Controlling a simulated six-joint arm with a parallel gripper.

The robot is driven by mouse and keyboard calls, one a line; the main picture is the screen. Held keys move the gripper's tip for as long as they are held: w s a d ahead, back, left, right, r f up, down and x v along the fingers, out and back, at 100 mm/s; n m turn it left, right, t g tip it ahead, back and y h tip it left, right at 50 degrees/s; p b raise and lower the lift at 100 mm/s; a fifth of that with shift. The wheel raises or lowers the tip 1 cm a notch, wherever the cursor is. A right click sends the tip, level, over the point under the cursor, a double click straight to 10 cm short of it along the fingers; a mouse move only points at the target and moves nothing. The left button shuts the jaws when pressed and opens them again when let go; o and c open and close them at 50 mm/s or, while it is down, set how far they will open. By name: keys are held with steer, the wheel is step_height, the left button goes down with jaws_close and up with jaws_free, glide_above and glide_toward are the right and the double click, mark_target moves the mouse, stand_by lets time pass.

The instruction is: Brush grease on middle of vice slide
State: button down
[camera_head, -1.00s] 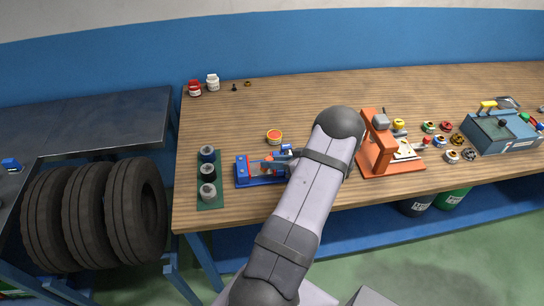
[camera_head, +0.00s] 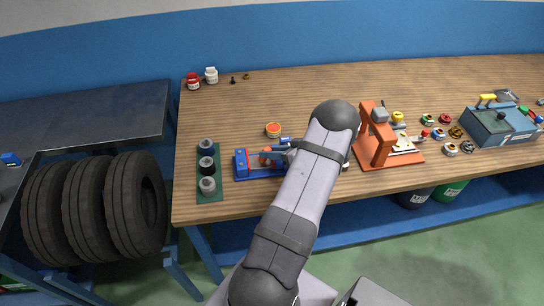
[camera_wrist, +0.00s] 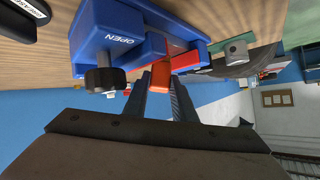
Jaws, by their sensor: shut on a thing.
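The blue vice (camera_head: 243,163) lies near the bench's left front, with orange-red parts on its slide. In the wrist view, its blue body (camera_wrist: 122,35) marked OPEN is close, with a black knob below. My gripper (camera_wrist: 166,88) is shut on an orange-red piece (camera_wrist: 161,76) right by the vice; I cannot tell whether this is a brush handle. Its far end and any contact with the slide are hidden. A small tin with orange contents (camera_head: 273,130) stands behind the vice.
An orange press (camera_head: 383,145) stands close right of the arm. Small jars and a blue toolbox (camera_head: 499,127) are farther right. The bench behind is mostly clear.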

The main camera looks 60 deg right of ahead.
steer(key=shift+w+d, duration=0.25)
steer(key=shift+w+d, duration=0.1)
steer(key=shift+w+d+b, duration=0.35)
steer(key=shift+w+d, duration=0.15)
steer(key=shift+w, duration=0.05)
steer(key=shift+w+d+f, duration=0.15)
steer(key=shift+w+d, duration=0.25)
steer(key=shift+d, duration=0.15)
steer(key=shift+a, duration=0.1)
steer(key=shift+w+a, duration=0.5)
steer(key=shift+w, duration=0.1)
steer(key=shift+s+a+r+p, duration=0.25)
steer(key=shift+s+a+p, duration=0.3)
steer(key=shift+p, duration=0.3)
steer(key=shift+s+a+f+p, duration=0.15)
steer(key=shift+s+a+p, duration=0.15)
steer(key=shift+s+a, duration=0.25)
